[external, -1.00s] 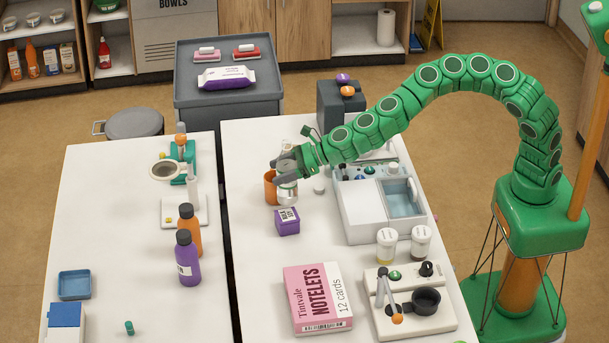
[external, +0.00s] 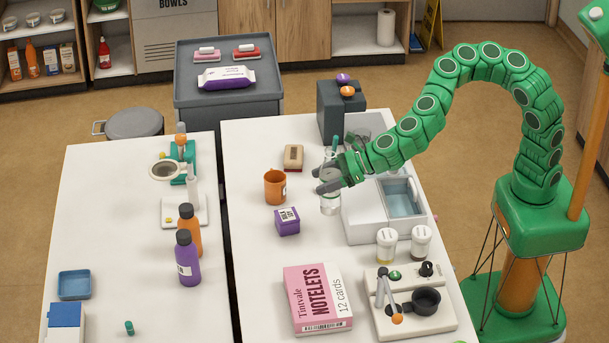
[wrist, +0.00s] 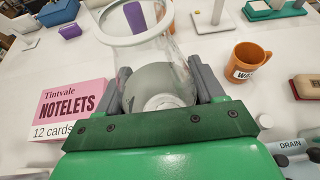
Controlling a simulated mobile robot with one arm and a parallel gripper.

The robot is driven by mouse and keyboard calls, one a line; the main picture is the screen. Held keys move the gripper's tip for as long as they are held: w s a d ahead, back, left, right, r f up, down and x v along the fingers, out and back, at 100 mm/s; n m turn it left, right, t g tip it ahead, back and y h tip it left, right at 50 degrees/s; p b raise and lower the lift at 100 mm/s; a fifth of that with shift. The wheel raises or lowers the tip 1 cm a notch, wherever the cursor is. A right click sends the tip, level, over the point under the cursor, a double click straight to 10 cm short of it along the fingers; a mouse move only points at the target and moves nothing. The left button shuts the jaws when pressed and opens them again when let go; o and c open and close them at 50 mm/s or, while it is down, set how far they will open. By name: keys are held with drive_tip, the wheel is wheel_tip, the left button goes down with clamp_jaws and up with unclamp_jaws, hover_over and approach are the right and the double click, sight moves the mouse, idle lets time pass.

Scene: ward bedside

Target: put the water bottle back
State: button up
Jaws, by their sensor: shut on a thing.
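The water bottle is a clear vessel (external: 329,205) with a pale rim. It is upright in the external view, just left of the white drain unit (external: 362,217). My gripper (external: 328,180) is shut around its middle. In the wrist view the clear bottle (wrist: 150,60) stands between both grey fingers (wrist: 165,90), its open rim facing away from my palm. The external view does not settle whether its base touches the table.
An orange mug (external: 275,186) and a purple box (external: 287,221) stand to the left. A brown-and-cream block (external: 293,157) lies behind. The pink notelets box (external: 318,299) and two lidded jars (external: 387,246) are nearer. Tabletop between mug and bottle is clear.

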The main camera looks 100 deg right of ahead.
drive_tip(key=s+a+r, duration=0.3)
drive_tip(key=s+a, duration=0.1)
drive_tip(key=s, duration=0.4)
drive_tip(key=w+a+f, duration=0.3)
drive_tip(key=w+f, duration=1)
drive_tip(key=shift+w, duration=0.3)
idle(0.4)
drive_tip(key=shift+f, duration=0.25)
drive_tip(key=o, duration=1.2)
drive_tip(key=shift+o, duration=0.2)
